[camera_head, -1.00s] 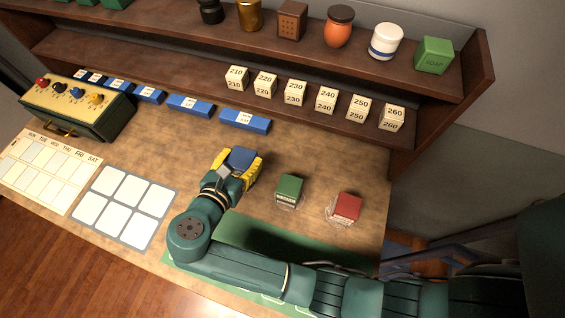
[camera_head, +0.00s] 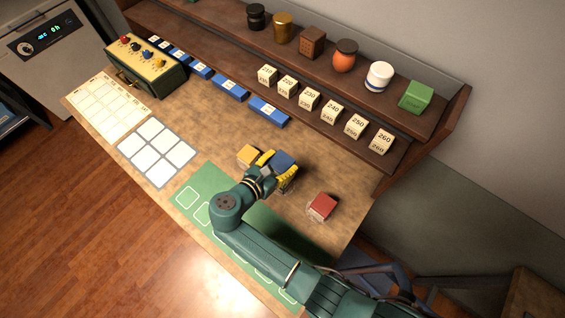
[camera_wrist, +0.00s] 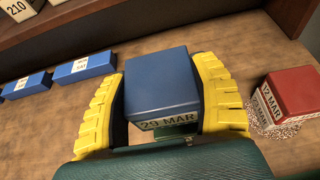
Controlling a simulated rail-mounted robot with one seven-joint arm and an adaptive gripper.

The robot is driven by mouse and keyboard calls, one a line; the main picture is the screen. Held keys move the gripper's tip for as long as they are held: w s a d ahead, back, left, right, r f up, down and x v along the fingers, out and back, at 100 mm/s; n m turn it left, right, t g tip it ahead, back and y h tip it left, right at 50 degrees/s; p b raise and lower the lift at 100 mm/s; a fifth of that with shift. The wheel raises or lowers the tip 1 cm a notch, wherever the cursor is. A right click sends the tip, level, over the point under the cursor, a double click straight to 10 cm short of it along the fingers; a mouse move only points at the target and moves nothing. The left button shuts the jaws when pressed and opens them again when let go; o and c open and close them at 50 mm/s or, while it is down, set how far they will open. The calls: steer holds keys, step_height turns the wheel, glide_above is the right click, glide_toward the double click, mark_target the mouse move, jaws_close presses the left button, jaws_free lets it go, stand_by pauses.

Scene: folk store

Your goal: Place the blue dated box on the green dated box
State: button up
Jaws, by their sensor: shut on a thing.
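My gripper (camera_head: 274,167) is shut on the blue dated box (camera_head: 284,159), with yellow fingers on both sides of it. In the wrist view the blue box (camera_wrist: 162,82) fills the space between the fingers, and its near face reads "29 MAR". The green dated box is hidden now in the head view, behind my gripper and the held box. Only a clear, glassy edge shows just below the right finger. I cannot tell whether the blue box touches the green one.
A red dated box (camera_head: 322,206) stands close on the right, a yellow box (camera_head: 248,156) close on the left. Blue day blocks (camera_head: 230,87) line the back, before the shelf (camera_head: 392,160) with number blocks. A green mat (camera_head: 213,184) lies in front.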

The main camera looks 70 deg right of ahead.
mark_target(282, 168)
steer(key=shift+f+b, duration=0.3)
steer(key=shift+f, duration=1.3)
steer(key=shift+s+f, duration=0.1)
steer(key=shift+f, duration=0.05)
steer(key=o, duration=1.2)
steer(key=shift+o, duration=0.2)
